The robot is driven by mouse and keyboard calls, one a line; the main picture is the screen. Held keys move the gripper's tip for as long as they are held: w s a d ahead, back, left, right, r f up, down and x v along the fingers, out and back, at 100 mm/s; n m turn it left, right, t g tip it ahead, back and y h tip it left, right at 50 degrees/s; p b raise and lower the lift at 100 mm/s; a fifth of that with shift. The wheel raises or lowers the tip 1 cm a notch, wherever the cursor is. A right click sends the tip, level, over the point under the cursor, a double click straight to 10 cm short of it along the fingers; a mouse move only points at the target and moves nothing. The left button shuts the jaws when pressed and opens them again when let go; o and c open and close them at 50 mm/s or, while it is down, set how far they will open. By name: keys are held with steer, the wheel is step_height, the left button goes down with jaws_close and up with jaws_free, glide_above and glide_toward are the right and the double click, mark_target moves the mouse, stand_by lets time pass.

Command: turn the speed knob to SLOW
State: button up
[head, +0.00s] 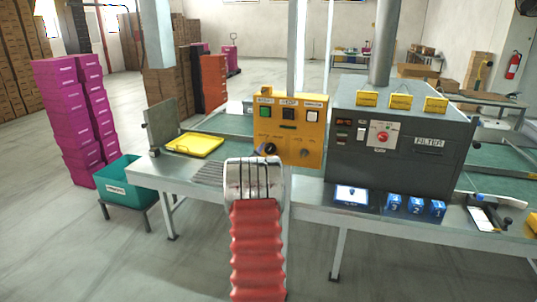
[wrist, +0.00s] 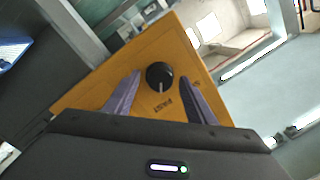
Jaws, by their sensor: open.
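The yellow control panel (head: 290,112) stands on the metal table, left of the grey heater box. It also fills the middle of the wrist view (wrist: 110,82), tilted. The knob (head: 271,149) shows small at the panel's lower left in the head view. My gripper (wrist: 162,79) is open, its two purple fingers on either side of the knob. I cannot tell whether they touch it.
Green, black and pale buttons line the panel's top; another dial (head: 304,153) is at its lower right. The grey heater box (head: 400,135) stands close on the right. A yellow tray (head: 193,145) lies left; blue boxes (head: 415,206) stand at the front right.

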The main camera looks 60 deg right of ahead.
steer(key=c, duration=1)
steer(key=shift+c, duration=0.2)
steer(key=shift+n, duration=1.1)
steer(key=n, duration=0.4)
steer(key=shift+r+y, duration=0.1)
steer(key=shift+y, duration=0.2)
steer(key=n+g, duration=0.1)
steer(key=n, duration=0.3)
steer(key=shift+w, duration=0.2)
steer(key=shift+n, duration=1.5)
steer(key=shift+w+a+r, duration=0.1)
